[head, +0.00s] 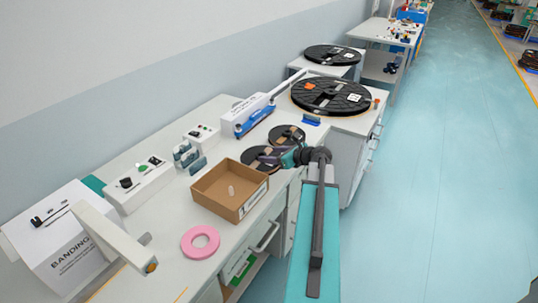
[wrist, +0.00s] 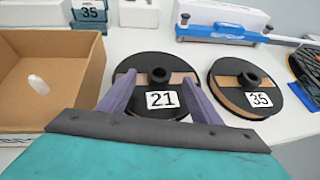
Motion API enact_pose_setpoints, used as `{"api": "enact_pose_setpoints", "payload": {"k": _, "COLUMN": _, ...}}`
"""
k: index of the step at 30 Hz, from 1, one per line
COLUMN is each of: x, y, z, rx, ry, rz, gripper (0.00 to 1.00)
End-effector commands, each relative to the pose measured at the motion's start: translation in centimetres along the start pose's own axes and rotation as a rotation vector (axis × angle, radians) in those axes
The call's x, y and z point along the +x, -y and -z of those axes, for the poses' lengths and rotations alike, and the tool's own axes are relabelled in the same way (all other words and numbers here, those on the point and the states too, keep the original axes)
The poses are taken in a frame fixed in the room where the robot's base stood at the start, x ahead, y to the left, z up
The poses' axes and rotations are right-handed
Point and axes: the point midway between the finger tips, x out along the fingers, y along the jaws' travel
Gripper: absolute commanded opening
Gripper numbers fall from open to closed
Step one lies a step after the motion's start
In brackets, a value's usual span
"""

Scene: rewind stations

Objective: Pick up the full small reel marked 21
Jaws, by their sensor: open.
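The small reel marked 21 (wrist: 178,82) lies flat on the bench in the wrist view, black with a brown wound band and a raised black hub in its middle. Its white label (wrist: 161,100) faces me. My gripper (wrist: 160,88) is open, with one purple finger on each side of the reel's near part in the picture; I cannot tell whether they touch it. In the head view my gripper (head: 284,158) is over the reel (head: 256,158) and partly hides it.
A similar reel marked 35 (wrist: 243,90) lies close to the right. A cardboard box (head: 213,205) with a pale oval item stands close to the left. A white machine with a blue base (wrist: 222,22) is behind. A pink ring (head: 200,242) lies nearer on the bench.

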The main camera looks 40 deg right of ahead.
Motion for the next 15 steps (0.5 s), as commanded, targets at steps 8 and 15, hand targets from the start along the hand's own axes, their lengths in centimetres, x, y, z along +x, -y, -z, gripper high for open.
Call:
{"api": "enact_pose_setpoints", "payload": {"k": 8, "x": 3.3, "y": 0.0, "z": -0.1, "rx": 0.000, "ry": 0.000, "rz": -0.003, "gripper": 0.59}}
{"api": "enact_pose_setpoints", "payload": {"k": 15, "x": 4.5, "y": -0.1, "z": 0.1, "rx": 0.000, "ry": 0.000, "rz": -0.002, "gripper": 0.59}}
